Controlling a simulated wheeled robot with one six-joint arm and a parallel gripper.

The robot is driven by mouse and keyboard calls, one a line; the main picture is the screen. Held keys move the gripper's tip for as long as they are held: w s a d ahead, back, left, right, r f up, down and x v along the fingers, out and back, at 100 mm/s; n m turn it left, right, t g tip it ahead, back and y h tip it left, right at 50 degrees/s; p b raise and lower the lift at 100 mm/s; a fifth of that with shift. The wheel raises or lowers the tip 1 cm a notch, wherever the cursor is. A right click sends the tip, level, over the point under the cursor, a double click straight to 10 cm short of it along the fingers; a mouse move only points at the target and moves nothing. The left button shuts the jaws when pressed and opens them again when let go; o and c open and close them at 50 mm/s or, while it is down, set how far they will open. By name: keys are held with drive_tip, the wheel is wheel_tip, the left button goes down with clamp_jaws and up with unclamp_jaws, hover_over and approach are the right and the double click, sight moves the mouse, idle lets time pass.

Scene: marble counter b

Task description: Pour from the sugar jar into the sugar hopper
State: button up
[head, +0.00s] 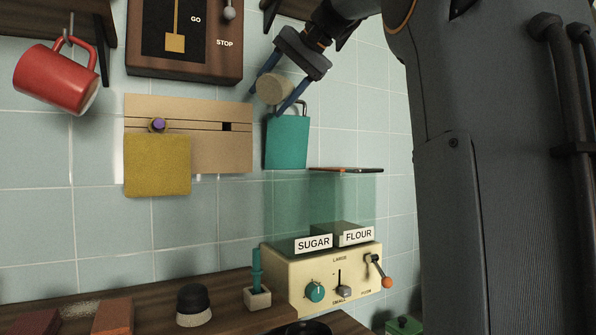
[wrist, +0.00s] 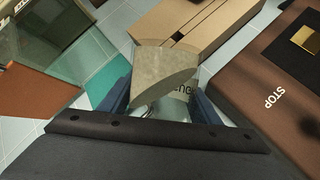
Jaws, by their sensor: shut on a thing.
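My gripper (head: 267,100) is shut on a pale beige, rounded thing (head: 269,88), which I take to be the sugar jar. It is held high in front of the tiled wall, above and left of the hoppers. In the wrist view the held thing (wrist: 165,62) shows a grey-beige wedge-shaped face, with clear glass and part of a label below it between the blue fingers. It looks tilted; its mouth and contents cannot be told for sure. The sugar hopper (head: 287,205) is clear teal, standing behind the SUGAR label (head: 313,243) on a cream machine (head: 322,277).
The flour hopper (head: 345,200) stands right beside it under a flat brown lid (head: 345,169). A teal cloth-like thing (head: 287,142) hangs just below my gripper. A red mug (head: 57,78), a yellow cloth (head: 157,165) and a GO/STOP board (head: 150,62) are on the wall.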

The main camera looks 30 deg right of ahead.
drive_tip(key=shift+d+r, duration=0.1)
drive_tip(key=shift+r+m+g+y+p, duration=0.15)
drive_tip(key=shift+m+g+y+p, duration=0.15)
drive_tip(key=shift+p, duration=0.4)
drive_tip(key=shift+f+m+g+y+p, duration=0.35)
drive_tip(key=shift+y+p, duration=0.25)
drive_tip(key=shift+p, duration=0.75)
drive_tip(key=shift+w+d+r+m+g+y+p, duration=0.3)
drive_tip(key=shift+d+r+m+y+p, duration=0.15)
drive_tip(key=shift+p, duration=1.95)
drive_tip(key=shift+r+m+y+p, duration=0.35)
drive_tip(key=shift+y+p, duration=0.3)
drive_tip(key=shift+p, duration=1.15)
drive_tip(key=shift+w+d+r+g, duration=0.1)
drive_tip(key=shift+g, duration=0.15)
drive_tip(key=shift+r+y, duration=0.1)
drive_tip(key=shift+y, duration=0.2)
drive_tip(key=shift+m, duration=0.25)
